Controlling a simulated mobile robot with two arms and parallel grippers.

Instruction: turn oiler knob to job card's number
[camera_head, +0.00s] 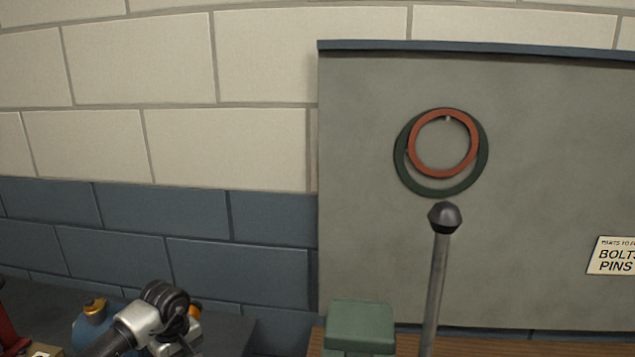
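A blue rounded object with a brass-coloured cap (95,308) stands at the lower left on a dark surface. It may be the oiler, but no knob or number marks can be made out on it. A silver and black jointed piece (160,315), which looks like part of my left arm, comes in from the lower left and partly covers it. The fingers of my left gripper do not show. My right gripper is out of view. No job card can be identified.
A grey board (540,150) on the wall carries a red ring (472,150) and a green ring (482,165), plus a "BOLTS PINS" label (612,256). A metal rod with a dark knob (445,216) rises before it, beside a green block (360,325). A red part (12,325) shows far left.

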